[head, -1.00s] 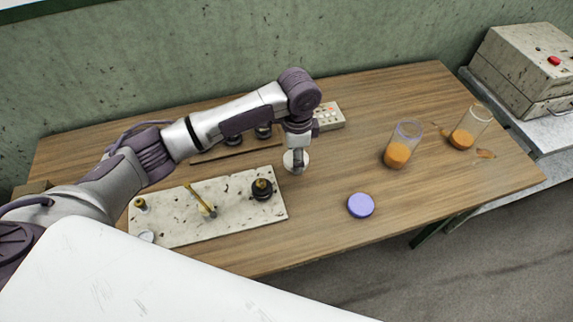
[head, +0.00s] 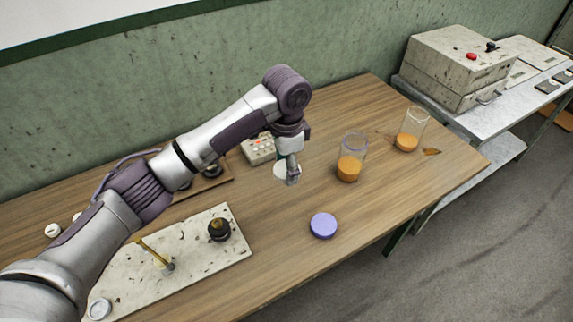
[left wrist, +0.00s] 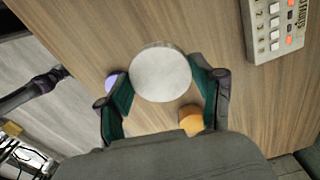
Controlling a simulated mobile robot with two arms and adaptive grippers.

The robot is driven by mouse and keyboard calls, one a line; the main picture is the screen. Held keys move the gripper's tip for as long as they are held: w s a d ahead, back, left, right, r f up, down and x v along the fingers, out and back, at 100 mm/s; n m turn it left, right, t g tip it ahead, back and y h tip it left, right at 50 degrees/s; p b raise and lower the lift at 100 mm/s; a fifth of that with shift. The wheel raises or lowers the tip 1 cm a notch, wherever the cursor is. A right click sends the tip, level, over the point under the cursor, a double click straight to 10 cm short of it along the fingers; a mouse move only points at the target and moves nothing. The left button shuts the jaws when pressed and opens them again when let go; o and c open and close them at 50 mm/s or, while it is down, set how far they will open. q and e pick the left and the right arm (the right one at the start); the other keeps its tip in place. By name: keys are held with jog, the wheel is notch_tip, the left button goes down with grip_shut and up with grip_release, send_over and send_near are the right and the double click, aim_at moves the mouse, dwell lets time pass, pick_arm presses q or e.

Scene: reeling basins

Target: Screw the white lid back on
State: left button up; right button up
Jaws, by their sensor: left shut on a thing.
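My left gripper (head: 289,172) is shut on the round white lid (head: 281,171) and holds it flat, apparently above the wooden table. In the left wrist view the white lid (left wrist: 160,72) sits between the two fingers of the gripper (left wrist: 163,80). Two open glass jars with orange contents stand upright to its right: a nearer jar (head: 349,168) and a farther jar (head: 407,143). A purple lid (head: 323,225) lies on the table in front of the nearer jar. My right gripper is not in view.
A stained white board (head: 232,246) with a dark knob and a brass lever lies at the left. A small button panel (head: 258,150) is behind the gripper. A grey box (head: 455,65) stands on a metal side table. The wood around the purple lid is clear.

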pick_arm(q)
jog(key=s+a+r+n, duration=0.3)
jog(key=s+a+n, duration=1)
jog(key=s+a, duration=0.2)
jog(key=shift+s+r, duration=0.2)
jog(key=shift+s, duration=1.05)
